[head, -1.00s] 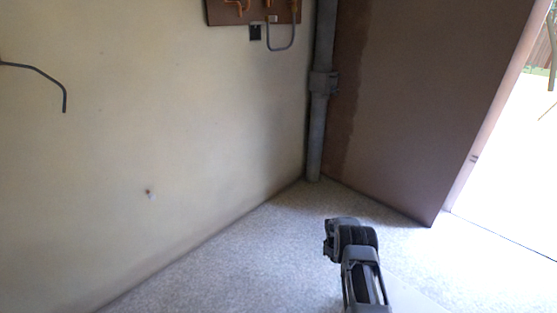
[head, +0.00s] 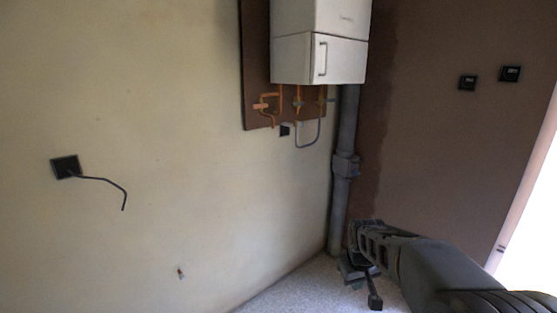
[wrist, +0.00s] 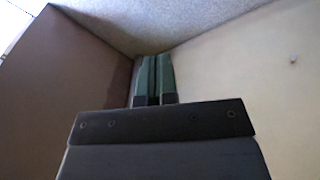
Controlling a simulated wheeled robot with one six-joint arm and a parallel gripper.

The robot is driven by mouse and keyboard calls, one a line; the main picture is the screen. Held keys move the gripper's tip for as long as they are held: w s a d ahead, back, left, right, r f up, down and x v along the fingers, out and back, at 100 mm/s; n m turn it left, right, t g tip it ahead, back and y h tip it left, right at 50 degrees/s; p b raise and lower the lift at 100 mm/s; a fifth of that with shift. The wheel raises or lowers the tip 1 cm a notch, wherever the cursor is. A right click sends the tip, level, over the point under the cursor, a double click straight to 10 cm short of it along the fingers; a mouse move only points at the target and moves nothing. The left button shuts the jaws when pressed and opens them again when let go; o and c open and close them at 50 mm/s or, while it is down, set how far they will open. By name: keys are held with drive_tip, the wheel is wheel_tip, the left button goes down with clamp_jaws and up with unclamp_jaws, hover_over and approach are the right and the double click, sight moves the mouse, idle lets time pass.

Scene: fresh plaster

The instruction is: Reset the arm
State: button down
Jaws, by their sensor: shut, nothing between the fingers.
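My gripper (wrist: 153,62) shows in the wrist view with its two dark green fingers side by side and pressed together. It is shut, with nothing held between the fingers. It hangs in free air, touching nothing that I can see. In the head view my arm reaches in from the lower right corner, bends near the wall corner and hangs down over the floor. The gripper's fingers are hard to make out there.
A white boiler (head: 319,42) hangs in the corner above copper pipes and a grey vertical pipe (head: 344,135). A black socket box (head: 65,167) with a bent cable is on the pale wall (head: 130,230). Two black switches (head: 510,74) are on the brown wall. Speckled floor (head: 290,290) is clear.

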drive_tip(key=s+a+r+m+t+p, duration=0.1)
drive_tip(key=s+a+r+m+p, duration=0.1)
drive_tip(key=s+r+p, duration=0.6)
drive_tip(key=s+a+r, duration=0.1)
drive_tip(key=s+r, duration=0.4)
drive_tip(key=s, duration=0.3)
drive_tip(key=shift+a+y, duration=0.3)
drive_tip(key=shift+a, duration=0.1)
drive_tip(key=shift+a, duration=0.15)
